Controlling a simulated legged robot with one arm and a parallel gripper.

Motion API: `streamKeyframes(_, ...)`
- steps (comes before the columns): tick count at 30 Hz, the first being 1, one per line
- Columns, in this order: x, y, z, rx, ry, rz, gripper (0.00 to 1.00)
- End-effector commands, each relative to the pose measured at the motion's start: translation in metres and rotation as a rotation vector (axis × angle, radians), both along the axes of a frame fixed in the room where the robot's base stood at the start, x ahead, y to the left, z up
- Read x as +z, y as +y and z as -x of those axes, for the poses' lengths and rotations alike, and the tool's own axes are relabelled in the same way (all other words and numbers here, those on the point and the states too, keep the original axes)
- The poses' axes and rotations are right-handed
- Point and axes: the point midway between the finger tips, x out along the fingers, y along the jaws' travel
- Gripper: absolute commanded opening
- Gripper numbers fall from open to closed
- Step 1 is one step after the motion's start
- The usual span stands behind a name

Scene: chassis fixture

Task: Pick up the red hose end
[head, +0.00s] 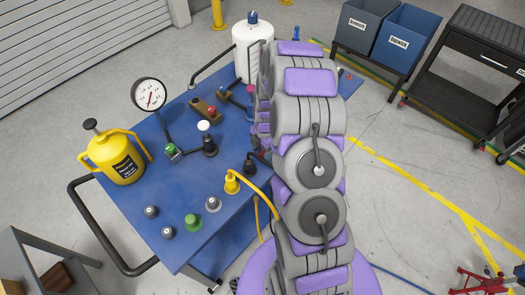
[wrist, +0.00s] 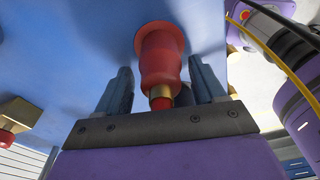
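The red hose end (wrist: 160,55) shows in the wrist view, a ribbed red piece with a brass collar below it, against the blue table surface. My gripper (wrist: 160,85) is open, with one dark finger on each side of the red hose end. A narrow gap shows between each finger and the red piece. In the head view my own arm hides the gripper's fingertips and the red hose end.
The blue table (head: 160,215) carries a pressure gauge (head: 149,95), a yellow jug (head: 114,155), a white cylinder (head: 252,50), a yellow fitting with a hose (head: 232,183) and a green knob (head: 193,221). Blue and grey bins (head: 407,40) stand at the back right.

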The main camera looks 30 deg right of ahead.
Motion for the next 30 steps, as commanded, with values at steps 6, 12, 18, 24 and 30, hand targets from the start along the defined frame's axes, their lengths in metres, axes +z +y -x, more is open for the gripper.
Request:
streamKeyframes(6, -0.002, -0.011, 0.0, -0.003, 0.0, -0.011, 0.47)
streamKeyframes(12, -0.001, -0.007, 0.0, -0.003, 0.0, -0.007, 0.28)
streamKeyframes(18, 0.0, -0.001, 0.0, -0.002, 0.0, 0.0, 0.09)
streamKeyframes(24, 0.0, 0.0, 0.0, -0.003, 0.001, -0.003, 0.0)
streamKeyframes(30, 0.0, -0.001, 0.0, -0.003, 0.001, -0.004, 0.0)
